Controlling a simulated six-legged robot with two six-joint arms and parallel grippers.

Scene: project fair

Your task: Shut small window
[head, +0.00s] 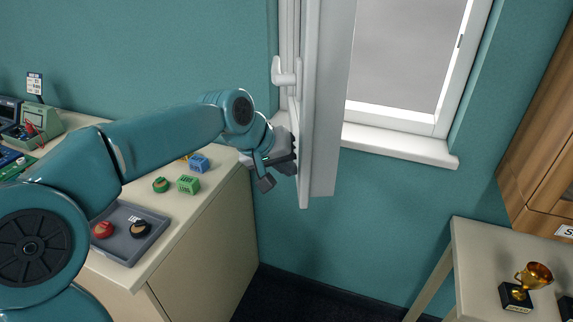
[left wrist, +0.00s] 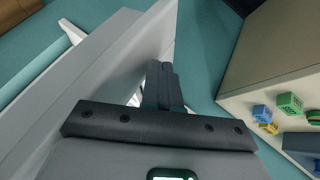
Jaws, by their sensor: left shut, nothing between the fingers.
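The small window's white sash (head: 325,110) stands swung open into the room, seen nearly edge-on, with its white handle (head: 285,76) on the left face. The window frame (head: 395,117) with its grey pane area shows to the right, above the sill. My left gripper (head: 287,163) is shut and empty at the lower left side of the sash, very close to it; I cannot tell whether it touches. In the left wrist view the closed fingers (left wrist: 162,72) lie beside the pale sash (left wrist: 110,75). My right gripper is not in view.
A cream counter (head: 205,215) at left holds a green block (head: 188,184), a blue block (head: 199,163) and a grey tray (head: 122,248) with round buttons. A side table (head: 480,250) with a gold trophy (head: 531,277) and a wooden cabinet (head: 540,150) stand at right.

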